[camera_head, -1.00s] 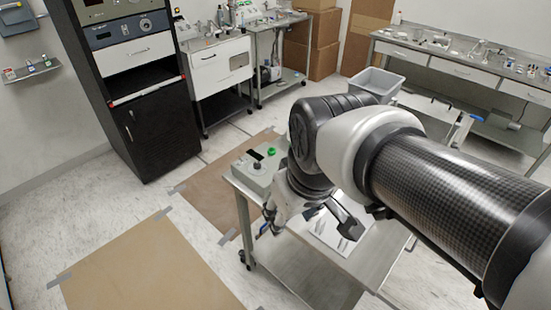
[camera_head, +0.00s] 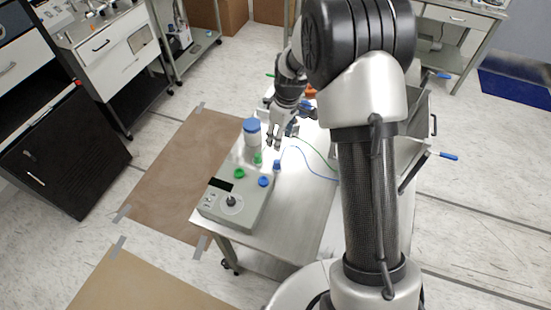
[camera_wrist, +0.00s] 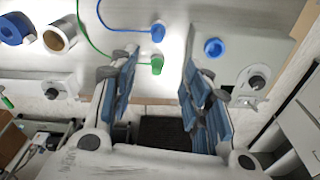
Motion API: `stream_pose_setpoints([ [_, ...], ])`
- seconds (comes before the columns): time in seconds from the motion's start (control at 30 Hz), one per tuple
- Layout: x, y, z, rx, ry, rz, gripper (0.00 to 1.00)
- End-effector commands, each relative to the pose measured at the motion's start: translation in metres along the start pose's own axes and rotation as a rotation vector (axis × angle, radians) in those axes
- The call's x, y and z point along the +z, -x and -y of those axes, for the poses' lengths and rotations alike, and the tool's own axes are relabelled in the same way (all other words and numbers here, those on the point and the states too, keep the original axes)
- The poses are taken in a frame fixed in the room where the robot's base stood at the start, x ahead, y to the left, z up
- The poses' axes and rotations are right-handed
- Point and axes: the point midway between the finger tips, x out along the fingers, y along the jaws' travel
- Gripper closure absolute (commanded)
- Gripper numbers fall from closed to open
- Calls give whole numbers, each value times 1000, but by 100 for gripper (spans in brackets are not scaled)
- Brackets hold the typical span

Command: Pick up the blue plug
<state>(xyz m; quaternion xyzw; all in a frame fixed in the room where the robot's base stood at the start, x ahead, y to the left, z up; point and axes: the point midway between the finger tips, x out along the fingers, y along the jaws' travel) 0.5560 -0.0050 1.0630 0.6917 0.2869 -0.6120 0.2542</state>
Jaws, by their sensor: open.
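The blue plug (camera_wrist: 158,32) lies on the steel cart top with a thin blue cable in the wrist view. In the head view, the blue plug (camera_head: 277,165) is beside the grey control box. The green plug (camera_wrist: 157,63), with a green cable, lies just below it in the wrist view; it also shows in the head view (camera_head: 258,158). My gripper (camera_wrist: 160,60) is open and empty, its blue-padded fingers spread either side of the green plug's line of sight. In the head view, my gripper (camera_head: 281,138) is over the cart, behind the blue plug.
The grey control box (camera_head: 219,203) has a round blue piece (camera_head: 264,181) and a green one (camera_head: 239,173) at its edge.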

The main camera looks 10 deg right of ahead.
Motion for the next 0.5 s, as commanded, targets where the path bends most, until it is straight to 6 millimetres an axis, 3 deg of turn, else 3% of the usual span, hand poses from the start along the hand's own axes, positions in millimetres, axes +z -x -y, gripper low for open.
stream_pose_setpoints([
  [0.3,1,-73,0,-2,-1,3,56],
  [0.5,1,-99,0,-1,-2,1,56],
])
